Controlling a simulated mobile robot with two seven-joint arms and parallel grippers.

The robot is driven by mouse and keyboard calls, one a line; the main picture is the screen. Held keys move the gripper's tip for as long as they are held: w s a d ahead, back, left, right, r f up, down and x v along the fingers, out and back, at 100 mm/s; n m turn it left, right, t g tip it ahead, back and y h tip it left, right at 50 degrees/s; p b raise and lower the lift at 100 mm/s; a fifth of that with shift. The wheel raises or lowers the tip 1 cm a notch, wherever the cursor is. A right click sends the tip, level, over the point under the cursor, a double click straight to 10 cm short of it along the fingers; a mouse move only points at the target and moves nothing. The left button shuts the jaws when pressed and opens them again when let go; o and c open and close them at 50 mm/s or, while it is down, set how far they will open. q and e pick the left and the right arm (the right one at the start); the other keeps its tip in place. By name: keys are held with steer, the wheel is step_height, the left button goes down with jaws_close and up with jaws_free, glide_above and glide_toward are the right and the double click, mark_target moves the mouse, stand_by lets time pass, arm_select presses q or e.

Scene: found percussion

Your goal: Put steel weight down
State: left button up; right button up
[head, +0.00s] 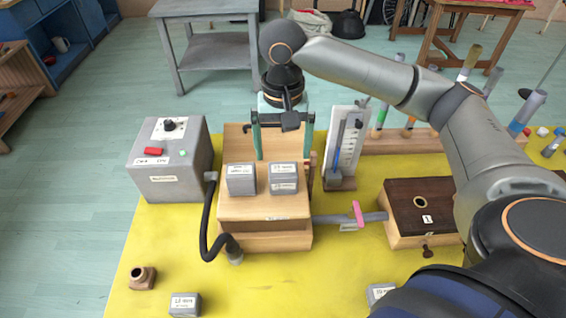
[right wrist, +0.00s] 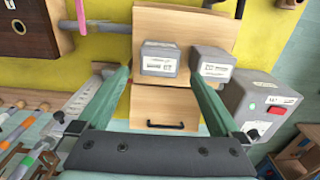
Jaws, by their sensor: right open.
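Two grey steel weights with white labels sit side by side on a wooden box (head: 264,207): a left one (head: 241,186) and a right one (head: 284,185) in the head view. My right gripper (head: 283,155) is open and empty behind and above the box, its green fingers spread. In the right wrist view, the fingers (right wrist: 160,78) frame one weight (right wrist: 160,63), the head view's right one, without visible contact. My left gripper is out of view.
A grey control box (head: 168,165) with a black hose stands left. A white gauge board (head: 345,145) and a dark-topped wooden box (head: 420,210) are on the right. More grey weights (head: 185,304) lie near the front. The yellow mat (head: 250,285) has free room at the front.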

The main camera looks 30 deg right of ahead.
mark_target(283, 169)
step_height(283, 169, up, 4)
steer(key=shift+r, duration=0.25)
steer(key=shift+f, duration=0.1)
stand_by(0.4)
